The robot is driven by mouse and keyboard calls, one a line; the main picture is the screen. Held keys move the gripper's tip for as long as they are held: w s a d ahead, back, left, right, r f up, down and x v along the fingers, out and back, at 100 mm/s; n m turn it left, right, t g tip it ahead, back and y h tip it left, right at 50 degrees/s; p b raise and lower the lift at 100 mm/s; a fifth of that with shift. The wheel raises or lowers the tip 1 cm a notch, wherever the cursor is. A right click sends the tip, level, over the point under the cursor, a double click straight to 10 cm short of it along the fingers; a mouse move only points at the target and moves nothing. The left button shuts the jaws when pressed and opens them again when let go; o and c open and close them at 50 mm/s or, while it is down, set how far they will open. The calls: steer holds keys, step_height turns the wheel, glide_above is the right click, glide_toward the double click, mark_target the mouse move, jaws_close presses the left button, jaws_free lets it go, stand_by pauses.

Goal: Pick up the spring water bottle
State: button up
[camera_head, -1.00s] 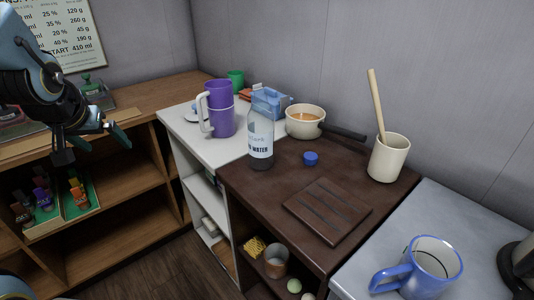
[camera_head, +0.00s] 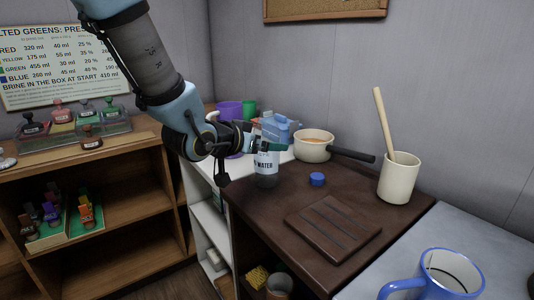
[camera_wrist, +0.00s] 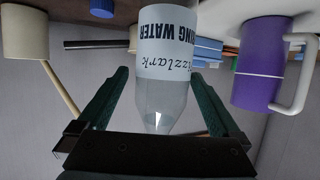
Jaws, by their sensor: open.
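The clear spring water bottle (camera_head: 266,172), with a white label, stands upright on the brown countertop (camera_head: 248,208). My gripper (camera_head: 268,146) is at its upper part and hides the top of it in the head view. In the wrist view the scene is upside down. There the bottle (camera_wrist: 165,45) lies between the two green fingers of my open gripper (camera_wrist: 159,76), with its tapered shoulder toward the palm. A gap shows on each side, and the fingers do not appear to press on it.
A purple mug (camera_head: 229,112), a blue box (camera_head: 278,128) and a pan (camera_head: 313,147) with a dark handle stand close behind. A blue cap (camera_head: 317,179) and a dark board (camera_head: 333,227) lie on the countertop. A cream crock (camera_head: 398,178) stands at right.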

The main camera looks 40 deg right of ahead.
steer(key=p+x, duration=0.1)
steer(key=x, duration=0.4)
steer(key=shift+w+a+f, duration=0.1)
steer(key=shift+w+f, duration=0.05)
jaws_close()
stand_by(0.7)
